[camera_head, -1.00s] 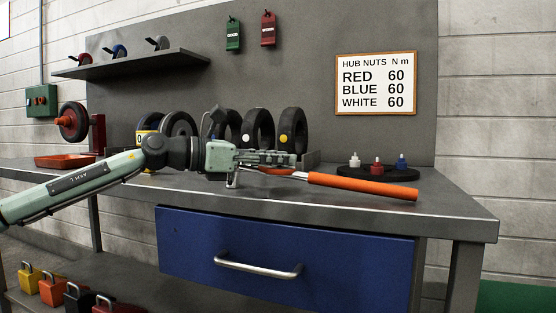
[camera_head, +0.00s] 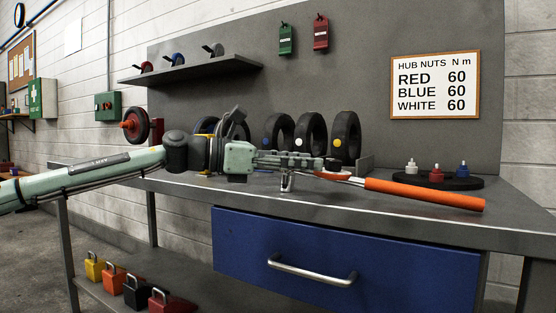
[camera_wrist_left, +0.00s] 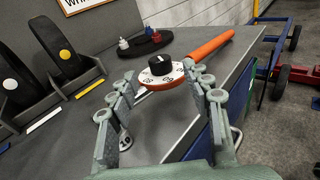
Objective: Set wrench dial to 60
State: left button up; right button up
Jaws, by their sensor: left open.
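The wrench, with its long orange handle (camera_head: 425,194), lies on the grey bench. The left wrist view shows its round dial (camera_wrist_left: 152,80), with a black knob (camera_wrist_left: 161,65) on a white numbered face; I cannot read the setting. My left gripper (camera_head: 322,163) is open, low over the bench at the wrench's dial end. In the left wrist view my left gripper (camera_wrist_left: 157,84) has its fingers on either side of the dial end, with the knob just beyond the tips. I cannot tell whether they touch it. The sign (camera_head: 434,85) reads red 60, blue 60, white 60. My right gripper is not in view.
A black round tray (camera_head: 468,183) with white, red and blue nuts stands behind the handle. Several wheels (camera_head: 345,136) stand in a rack behind the gripper. A blue drawer (camera_head: 345,268) is under the bench top. The bench's front strip looks clear.

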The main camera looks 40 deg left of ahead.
pick_arm(q)
jog(key=v, duration=0.5)
jog(key=shift+a, duration=0.1)
jog(key=shift+s, duration=0.1)
dwell(0.4)
